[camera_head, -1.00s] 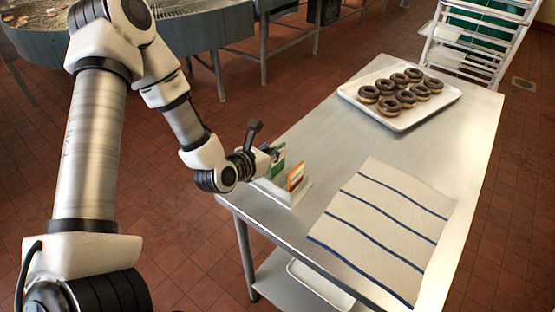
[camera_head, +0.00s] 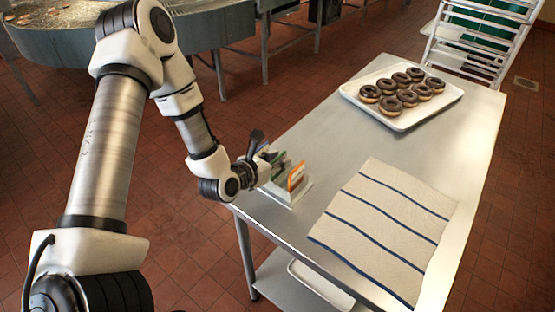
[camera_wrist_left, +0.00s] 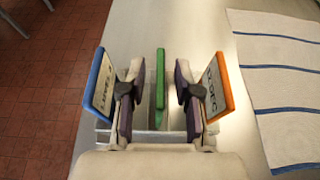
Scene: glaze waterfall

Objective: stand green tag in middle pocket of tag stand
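The green tag (camera_wrist_left: 160,85) stands upright on edge in the tag stand (camera_wrist_left: 146,128), between a blue tag (camera_wrist_left: 98,85) on the left and an orange tag (camera_wrist_left: 220,88) on the right. My left gripper (camera_wrist_left: 158,108) is open, with one finger on each side of the green tag and a gap visible on both sides. The fingers are close to the blue and orange tags; I cannot tell whether they touch. In the head view, the left gripper (camera_head: 262,163) is at the stand (camera_head: 288,194), partly hiding the tags. My right gripper is not in view.
The stand is at the left edge of a steel table (camera_head: 330,142). A striped cloth (camera_head: 385,228) lies to its right. A white tray (camera_head: 400,122) of several chocolate donuts (camera_head: 404,79) is at the far end. Bare table lies between tray and stand.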

